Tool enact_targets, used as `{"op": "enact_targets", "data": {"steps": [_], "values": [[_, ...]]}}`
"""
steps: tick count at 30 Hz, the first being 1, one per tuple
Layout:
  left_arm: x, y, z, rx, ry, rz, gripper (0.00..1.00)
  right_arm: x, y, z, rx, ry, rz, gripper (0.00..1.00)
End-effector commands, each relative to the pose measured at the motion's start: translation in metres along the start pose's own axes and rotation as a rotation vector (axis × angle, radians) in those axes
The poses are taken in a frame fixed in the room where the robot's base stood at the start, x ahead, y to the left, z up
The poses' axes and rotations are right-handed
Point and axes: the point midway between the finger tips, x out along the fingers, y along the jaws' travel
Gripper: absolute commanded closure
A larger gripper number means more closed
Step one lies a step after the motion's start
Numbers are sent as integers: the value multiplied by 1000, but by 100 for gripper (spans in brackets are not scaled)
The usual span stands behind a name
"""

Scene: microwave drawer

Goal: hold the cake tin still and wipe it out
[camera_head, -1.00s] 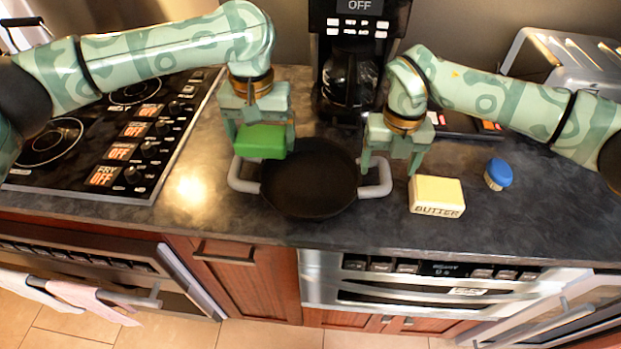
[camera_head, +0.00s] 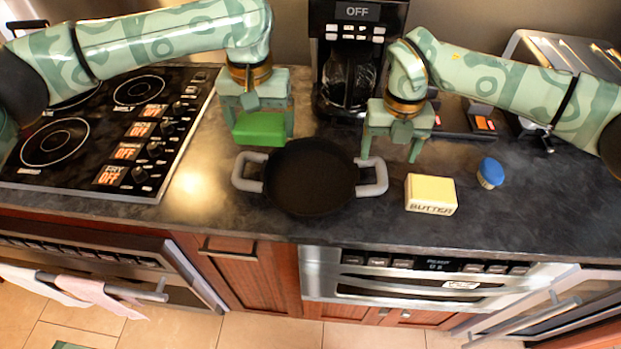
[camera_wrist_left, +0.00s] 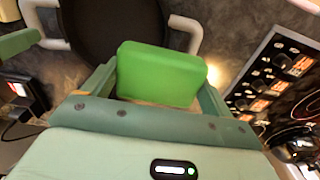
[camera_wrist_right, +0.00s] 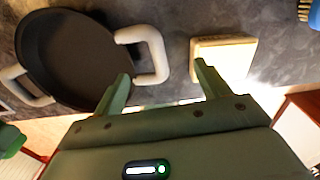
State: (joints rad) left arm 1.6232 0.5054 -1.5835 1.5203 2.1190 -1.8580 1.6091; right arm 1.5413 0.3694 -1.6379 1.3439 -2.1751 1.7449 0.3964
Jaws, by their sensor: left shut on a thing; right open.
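The cake tin is a round black pan (camera_head: 310,180) with two grey loop handles, standing on the counter in the head view. It also shows in the left wrist view (camera_wrist_left: 112,28) and the right wrist view (camera_wrist_right: 75,55). My left gripper (camera_head: 258,130) is shut on a green sponge-like block (camera_head: 260,129), held above the counter behind the pan's left side. The block also shows in the left wrist view (camera_wrist_left: 160,75). My right gripper (camera_head: 392,155) is open and empty, behind and above the pan's right handle (camera_head: 373,177). In the right wrist view that handle lies just beyond the left finger.
A butter block (camera_head: 431,193) and a blue-topped brush (camera_head: 490,173) sit right of the pan. A coffee maker (camera_head: 350,60) stands behind. The stove (camera_head: 100,130) is at left and a toaster (camera_head: 570,55) at back right. The counter in front of the pan is narrow.

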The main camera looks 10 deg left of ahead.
Motion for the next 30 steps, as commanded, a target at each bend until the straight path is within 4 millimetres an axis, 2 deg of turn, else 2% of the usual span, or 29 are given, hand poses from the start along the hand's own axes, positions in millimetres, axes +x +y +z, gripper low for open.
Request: {"op": "enact_targets", "data": {"steps": [2, 3, 5, 11, 14, 17, 24, 30], "values": [[0, 0, 0, 0, 0, 0, 56, 1, 0, 0, 0, 0, 0, 25], [0, 0, 0, 0, 0, 0, 56, 1, 0, 0, 0, 0, 0, 14], [0, 0, 0, 0, 0, 0, 56, 1, 0, 0, 0, 0, 0, 0], [0, 0, 0, 0, 0, 0, 56, 0, 0, 0, 0, 0, 0, 0], [0, 0, 0, 0, 0, 0, 56, -6, 0, 1, 0, -2, 0, 0], [0, 0, 0, 0, 0, 0, 56, -22, 0, 1, 2, -3, 0, 0], [0, 0, 0, 0, 0, 0, 56, -79, 0, 2, 1, -4, -1, 0], [0, 0, 0, 0, 0, 0, 56, -111, 0, 1, 1, -1, 0, 0]]}}
